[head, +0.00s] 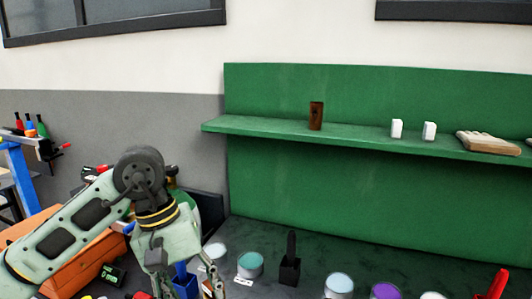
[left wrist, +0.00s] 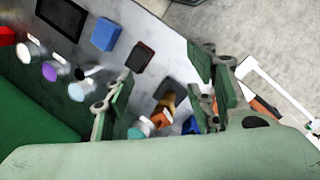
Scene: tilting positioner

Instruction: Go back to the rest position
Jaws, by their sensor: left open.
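My left arm comes in from the left in the head view, bent at a grey joint. My left gripper (head: 184,280) hangs down over the near left part of the dark bench and is partly cut off by the frame's lower edge. In the left wrist view the two green fingers of my left gripper (left wrist: 160,92) stand well apart. Nothing is held between them; bench items show in the gap beyond. A blue object (head: 185,282) shows close by the fingers in the head view; whether it touches them I cannot tell. My right gripper is in neither view.
Several paint cans, including a teal one (head: 250,265), and a black holder (head: 289,268) stand on the bench. An orange box (head: 75,262) lies behind my arm.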

